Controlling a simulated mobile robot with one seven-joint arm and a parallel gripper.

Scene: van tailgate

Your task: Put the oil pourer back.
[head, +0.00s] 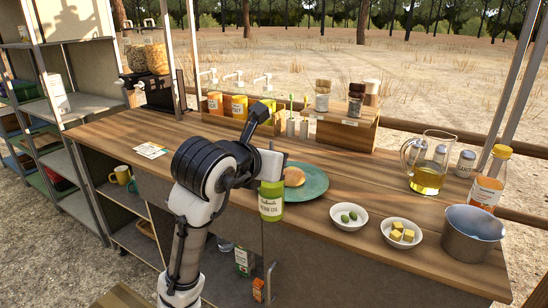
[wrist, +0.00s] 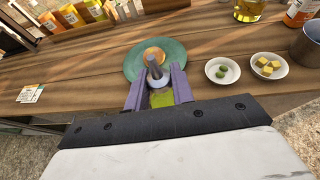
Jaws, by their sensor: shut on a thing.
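My gripper (head: 268,168) is shut on the oil pourer (head: 271,203), a green bottle with a pale label. It is held roughly upright near the counter's front edge; I cannot tell its exact height. In the wrist view, the oil pourer's grey spout (wrist: 154,68) stands up between the purple fingers of my gripper (wrist: 159,88). The green body below is partly hidden. Behind it, a teal plate (head: 315,185) with a bun (head: 294,177) lies on the wooden counter (head: 120,133).
Bowls of olives (head: 335,222) and yellow cubes (head: 387,229), a metal pot (head: 470,238), a glass oil jug (head: 427,183) and an orange-labelled bottle (head: 485,190) stand at right. The counter's left part is mostly clear.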

